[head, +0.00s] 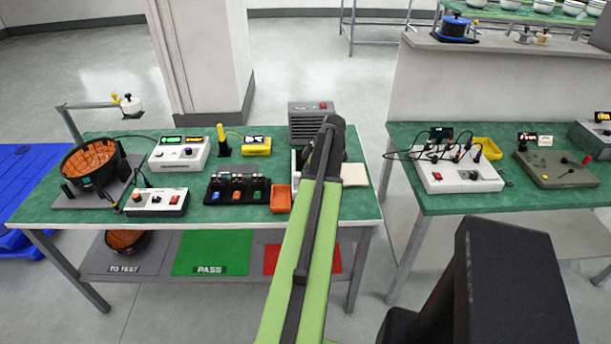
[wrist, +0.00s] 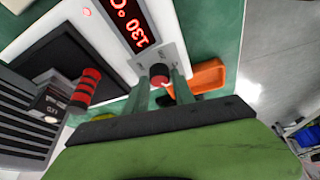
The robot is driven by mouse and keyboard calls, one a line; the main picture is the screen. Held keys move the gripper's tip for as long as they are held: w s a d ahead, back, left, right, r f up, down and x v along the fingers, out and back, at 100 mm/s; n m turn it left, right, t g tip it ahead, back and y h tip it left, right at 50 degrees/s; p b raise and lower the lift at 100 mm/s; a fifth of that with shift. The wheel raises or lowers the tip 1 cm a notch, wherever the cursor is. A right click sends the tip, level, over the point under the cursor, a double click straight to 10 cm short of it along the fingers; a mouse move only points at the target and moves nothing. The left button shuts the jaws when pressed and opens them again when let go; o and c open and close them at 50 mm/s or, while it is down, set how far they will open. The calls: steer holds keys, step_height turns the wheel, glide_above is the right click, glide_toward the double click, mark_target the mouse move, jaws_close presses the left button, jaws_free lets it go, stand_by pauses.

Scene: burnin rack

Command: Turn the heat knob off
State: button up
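My gripper (wrist: 160,82) is open in the wrist view, with one finger on each side of the knob. A narrow gap seems to show between the knob and each finger; I cannot tell whether either touches. A small pale mark shows on the knob's lower side. In the head view my green arm reaches over the left table, hiding the knob and my fingertips.
An orange tray (wrist: 208,76) lies close to the right finger; it also shows in the head view (head: 281,198). A red-and-black striped handle (wrist: 86,88) and a grey vented box (head: 310,122) are nearby. Several instruments stand on the green table (head: 335,207).

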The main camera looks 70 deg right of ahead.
steer(key=o, duration=0.3)
steer(key=p+v, duration=1.6)
steer(key=v, duration=0.1)
steer(key=shift+s+r, duration=0.1)
steer(key=shift+r, duration=0.1)
